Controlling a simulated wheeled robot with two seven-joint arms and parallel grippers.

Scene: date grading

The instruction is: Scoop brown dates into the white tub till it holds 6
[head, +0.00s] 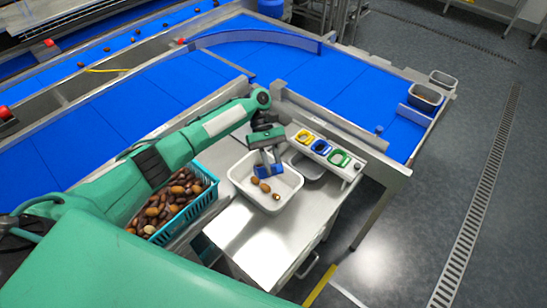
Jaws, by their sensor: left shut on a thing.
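The white tub (297,183) stands on the steel table. A few brown dates (264,187) lie on its floor. My left gripper (265,152) reaches down over the tub and is shut on a blue scoop-like tool (269,171), which is low inside the tub. The gripper and tool hide the tub's back part, so I cannot tell whether dates lie behind or in the tool. A turquoise crate (203,206) full of brown dates (162,206) stands left of the tub, partly behind my left arm. My right gripper is not in view.
A steel rack with yellow (304,136), blue (321,147) and green (339,159) frames stands right of the tub, close by. A grey bin (309,168) sits under it. Blue conveyors run behind. The table front (262,237) is clear.

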